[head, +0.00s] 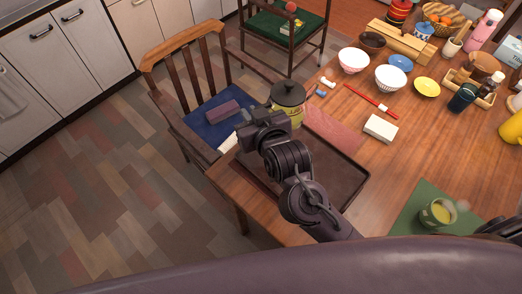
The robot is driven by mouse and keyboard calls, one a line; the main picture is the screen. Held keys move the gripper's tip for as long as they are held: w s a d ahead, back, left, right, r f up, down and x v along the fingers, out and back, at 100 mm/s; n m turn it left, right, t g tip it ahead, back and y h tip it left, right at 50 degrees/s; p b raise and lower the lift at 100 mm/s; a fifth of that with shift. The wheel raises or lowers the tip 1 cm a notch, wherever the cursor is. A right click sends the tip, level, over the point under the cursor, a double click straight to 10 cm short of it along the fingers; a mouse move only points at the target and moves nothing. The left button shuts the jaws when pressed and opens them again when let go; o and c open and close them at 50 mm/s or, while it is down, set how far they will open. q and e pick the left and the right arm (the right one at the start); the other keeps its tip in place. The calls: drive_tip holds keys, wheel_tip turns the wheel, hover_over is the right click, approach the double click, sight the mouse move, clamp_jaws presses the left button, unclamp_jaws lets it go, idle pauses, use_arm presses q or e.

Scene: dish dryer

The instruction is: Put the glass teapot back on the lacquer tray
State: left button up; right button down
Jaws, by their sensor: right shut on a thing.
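The glass teapot (291,116) has a black lid and yellowish contents. It is at the far left edge of the table, just beyond my right gripper (252,133). My right gripper is shut on the teapot, but the arm hides the exact grip point. The dark lacquer tray (346,181) lies at the near left corner of the table, and my right arm crosses above it. I cannot tell whether the teapot's base touches anything. My left gripper is not in view.
A wooden chair (186,67) with a blue cushion stands against the table's left side. A reddish mat (335,130) lies beyond the tray. A white box (381,128), bowls (390,78) and a red stick (371,101) are to the right. A green cup (437,213) stands near the front.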

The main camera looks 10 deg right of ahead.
wheel_tip(320, 180, down, 15)
drive_tip(key=shift+f, duration=0.15)
drive_tip(key=shift+b, duration=0.3)
drive_tip(key=shift+f, duration=0.15)
drive_tip(key=c, duration=1.5)
unclamp_jaws()
drive_tip(key=v, duration=1.2)
